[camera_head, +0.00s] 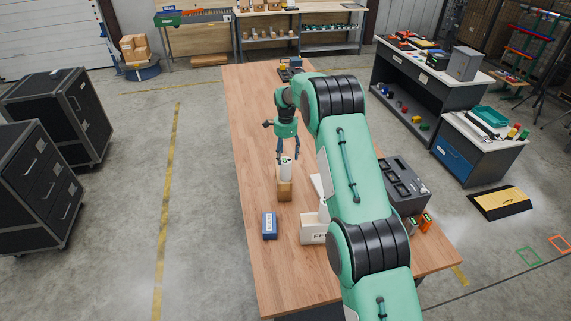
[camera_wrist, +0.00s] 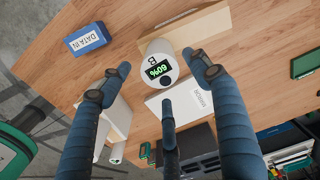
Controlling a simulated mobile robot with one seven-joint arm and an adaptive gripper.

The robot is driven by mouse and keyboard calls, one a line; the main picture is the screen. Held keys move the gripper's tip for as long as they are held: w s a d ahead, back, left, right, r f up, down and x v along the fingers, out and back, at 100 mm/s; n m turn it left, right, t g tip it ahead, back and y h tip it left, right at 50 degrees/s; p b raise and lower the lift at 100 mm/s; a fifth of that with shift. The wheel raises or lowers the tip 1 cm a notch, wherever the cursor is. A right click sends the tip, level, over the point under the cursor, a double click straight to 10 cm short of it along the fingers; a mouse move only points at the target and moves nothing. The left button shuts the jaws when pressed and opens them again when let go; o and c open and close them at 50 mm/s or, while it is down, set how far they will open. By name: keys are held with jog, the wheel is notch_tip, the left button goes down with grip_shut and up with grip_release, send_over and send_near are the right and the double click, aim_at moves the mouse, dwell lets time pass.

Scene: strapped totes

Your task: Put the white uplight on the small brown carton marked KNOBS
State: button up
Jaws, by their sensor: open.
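The white uplight (camera_head: 286,172), a short cylinder with a dark display, appears to stand upright on the small brown carton (camera_head: 285,192) on the wooden table. In the wrist view the uplight (camera_wrist: 150,48) shows "B" and "60%" and covers part of the carton (camera_wrist: 205,26). Its base is hidden there, so the contact is not clear. I cannot read a KNOBS mark on the carton. My gripper (camera_head: 288,156) is open just above the uplight. In the wrist view its fingers (camera_wrist: 159,74) are spread around the uplight's top, with gaps visible.
A blue DATA IN box (camera_head: 269,226) lies in front of the carton to the left. A cream box (camera_head: 312,229) stands front right, and a white box (camera_wrist: 182,112) lies close beside. A grey panel device (camera_head: 405,185) is farther right. The table's left side is clear.

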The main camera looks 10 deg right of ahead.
jog(key=shift+r, duration=1.3)
jog(key=shift+r, duration=0.1)
jog(key=shift+s+r, duration=0.1)
jog(key=shift+r, duration=0.2)
jog(key=s+a+r+n+t, duration=0.1)
jog(key=s+r+n, duration=0.2)
jog(key=s+r, duration=1)
jog(key=s+a+r+n+t, duration=0.1)
jog(key=s+r+n, duration=0.3)
jog(key=s+r, duration=0.95)
jog(key=s+r+n+t, duration=0.1)
jog(key=s+r+n, duration=0.3)
jog(key=s, duration=0.9)
jog(key=s+r+n+t, duration=0.2)
jog(key=s+r, duration=0.3)
jog(key=s, duration=0.8)
jog(key=s+a+f+n, duration=0.1)
jog(key=s+f+n, duration=0.1)
jog(key=s, duration=0.8)
jog(key=shift+s+f+n+t, duration=0.3)
jog(key=shift+f+n, duration=0.1)
jog(key=shift+f, duration=0.5)
